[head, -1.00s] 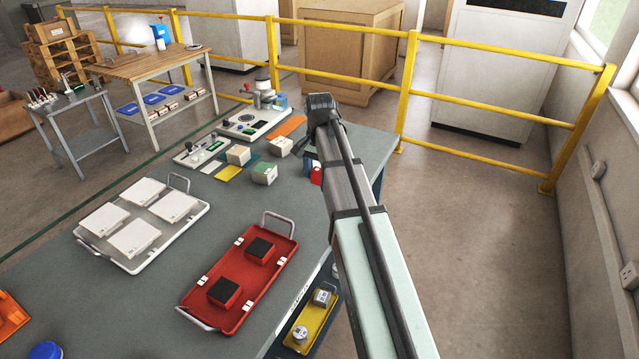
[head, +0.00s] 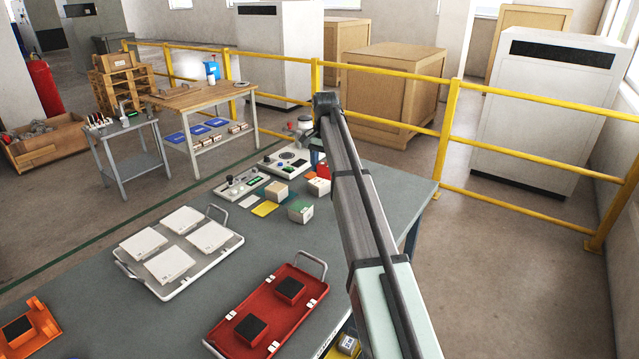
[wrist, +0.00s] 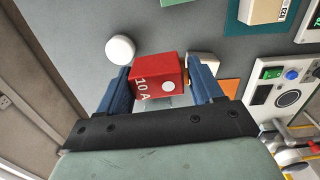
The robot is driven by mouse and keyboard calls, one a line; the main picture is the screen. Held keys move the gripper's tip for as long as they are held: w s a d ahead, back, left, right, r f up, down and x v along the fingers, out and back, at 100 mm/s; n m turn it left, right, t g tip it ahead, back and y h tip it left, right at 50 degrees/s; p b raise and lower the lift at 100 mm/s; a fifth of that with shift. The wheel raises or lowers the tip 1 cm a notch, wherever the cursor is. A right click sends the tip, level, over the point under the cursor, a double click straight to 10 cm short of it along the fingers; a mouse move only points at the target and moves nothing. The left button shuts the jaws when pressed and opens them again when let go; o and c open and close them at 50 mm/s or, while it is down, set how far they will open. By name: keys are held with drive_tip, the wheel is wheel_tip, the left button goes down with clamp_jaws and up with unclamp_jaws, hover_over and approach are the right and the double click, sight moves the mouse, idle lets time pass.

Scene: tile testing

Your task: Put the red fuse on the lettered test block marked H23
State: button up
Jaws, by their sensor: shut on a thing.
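My gripper (wrist: 160,92) is shut on the red fuse (wrist: 158,78), a red block marked "10 A", with one blue finger on either side. The fuse also shows in the head view (head: 323,171), just above and behind a pale test block (head: 318,187). Part of a pale block (wrist: 203,60) shows behind the fuse in the wrist view. Another block (wrist: 262,9) at the top right has a label ending in what looks like "23"; its first character is unclear. Two more blocks, one beige (head: 276,191) and one green-faced (head: 300,212), stand nearby on the table.
Yellow (head: 265,209) and orange (wrist: 231,86) mats lie by the blocks. Instrument panels (wrist: 280,93) stand beyond. A white round thing (wrist: 120,48) is left of the fuse. A red tray (head: 248,305) and a white tray (head: 232,245) occupy the nearer table.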

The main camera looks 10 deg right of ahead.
wheel_tip(320, 180, up, 2)
hover_over(319, 181)
drive_tip(key=shift+m, duration=0.3)
drive_tip(key=shift+s+f, duration=0.15)
drive_tip(key=shift+f, duration=4.75)
drive_tip(key=shift+f, duration=0.15)
drive_tip(key=o, duration=1.1)
wheel_tip(319, 181, up, 12)
drive_tip(key=shift+r, duration=0.2)
drive_tip(key=shift+o, duration=0.2)
